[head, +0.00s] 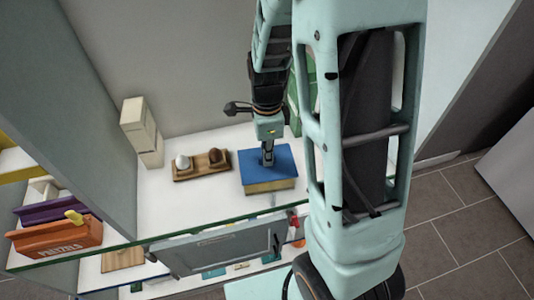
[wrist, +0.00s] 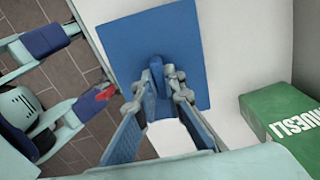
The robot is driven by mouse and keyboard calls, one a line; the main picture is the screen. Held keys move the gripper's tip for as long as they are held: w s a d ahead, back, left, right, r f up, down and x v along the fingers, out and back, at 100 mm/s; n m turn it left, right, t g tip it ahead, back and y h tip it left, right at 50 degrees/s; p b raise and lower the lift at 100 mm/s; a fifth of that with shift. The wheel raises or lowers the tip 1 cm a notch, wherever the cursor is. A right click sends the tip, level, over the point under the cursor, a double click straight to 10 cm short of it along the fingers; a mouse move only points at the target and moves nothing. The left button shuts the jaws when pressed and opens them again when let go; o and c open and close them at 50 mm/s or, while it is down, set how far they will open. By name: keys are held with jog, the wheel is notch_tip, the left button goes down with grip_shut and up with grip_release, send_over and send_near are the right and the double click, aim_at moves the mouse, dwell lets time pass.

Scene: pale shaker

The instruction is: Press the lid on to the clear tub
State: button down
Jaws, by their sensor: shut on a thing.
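The blue square lid (head: 264,156) lies over the tub in the head view, roughly lined up with it. The tub (head: 270,187) shows below the lid's front edge as a low band with yellowish contents. Whether the lid sits flush on the rim or a little above it, I cannot tell. My gripper (head: 267,161) points down at the middle of the lid and is shut on it there. In the wrist view the lid (wrist: 182,28) fills the top middle, with the fingertips (wrist: 158,78) at its centre. The tub is hidden under the lid in that view.
A wooden tray (head: 187,178) with a white and a brown egg-like thing stands left of the tub. Pale stacked boxes (head: 140,125) are at the back left. A green muesli box (wrist: 283,118) is close by on the right. The white shelf's front edge is near.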

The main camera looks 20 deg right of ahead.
jog(key=shift+f, duration=0.1)
dwell(0.4)
jog(key=c, duration=2.5)
grip_release()
jog(key=o, duration=0.6)
jog(key=shift+c, duration=0.2)
jog(key=shift+o, duration=0.6)
jog(key=o, duration=0.4)
jog(key=shift+o, duration=0.2)
jog(key=shift+r+p, duration=3.1)
jog(key=shift+r, duration=0.45)
